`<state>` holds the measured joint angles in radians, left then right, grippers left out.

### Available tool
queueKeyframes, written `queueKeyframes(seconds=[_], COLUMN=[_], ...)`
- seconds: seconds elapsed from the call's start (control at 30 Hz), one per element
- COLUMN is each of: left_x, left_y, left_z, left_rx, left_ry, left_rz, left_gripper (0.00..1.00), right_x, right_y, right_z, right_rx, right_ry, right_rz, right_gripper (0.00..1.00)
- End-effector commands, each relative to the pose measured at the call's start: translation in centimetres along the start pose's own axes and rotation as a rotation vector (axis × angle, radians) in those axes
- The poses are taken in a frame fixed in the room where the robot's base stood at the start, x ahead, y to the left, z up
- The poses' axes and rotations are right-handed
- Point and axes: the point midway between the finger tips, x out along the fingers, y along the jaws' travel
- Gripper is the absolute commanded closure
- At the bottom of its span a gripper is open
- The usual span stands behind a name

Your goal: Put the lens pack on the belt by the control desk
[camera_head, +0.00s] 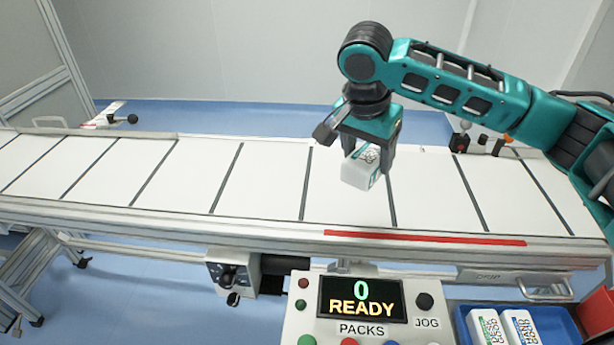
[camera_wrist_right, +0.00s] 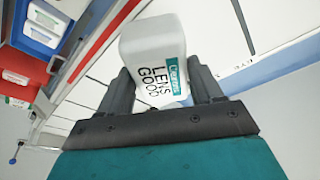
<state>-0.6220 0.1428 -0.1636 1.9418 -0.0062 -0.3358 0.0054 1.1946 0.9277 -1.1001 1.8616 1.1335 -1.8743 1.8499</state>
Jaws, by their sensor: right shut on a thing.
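The lens pack (camera_head: 361,171) is a small white box with teal and dark print. My right gripper (camera_head: 367,155) is shut on it and holds it over the belt (camera_head: 270,190); whether it touches the belt is unclear. The control desk (camera_head: 300,325) stands in front of the belt, with a display (camera_head: 362,299) showing 0 and READY. My left gripper is not in view.
A blue tray (camera_head: 460,340) at the lower right holds two white packs (camera_head: 505,325), with a red bin (camera_head: 597,310) beside it. A red strip (camera_head: 425,238) runs along the belt's front rail. The white belt has dark cross lines and is otherwise clear.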

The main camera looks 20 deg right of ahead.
Motion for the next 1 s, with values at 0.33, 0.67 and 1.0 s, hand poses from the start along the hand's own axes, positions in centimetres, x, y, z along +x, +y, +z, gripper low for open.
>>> queueKeyframes(seconds=[0.33,0.67,1.0], left_x=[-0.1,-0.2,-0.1], left_y=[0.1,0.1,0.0], left_z=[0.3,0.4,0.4], left_rx=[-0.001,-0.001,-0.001], left_ry=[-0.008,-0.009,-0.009], left_rz=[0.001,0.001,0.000], left_gripper=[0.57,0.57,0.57], right_x=[-4.2,-4.6,-0.5], right_y=[4.1,5.0,5.0], right_z=[-9.3,-10.4,-9.2], right_rx=[0.848,0.998,0.992], right_ry=[-0.001,-0.002,-0.003], right_rz=[0.233,0.280,0.281], right_gripper=[0.70,0.70,0.79])
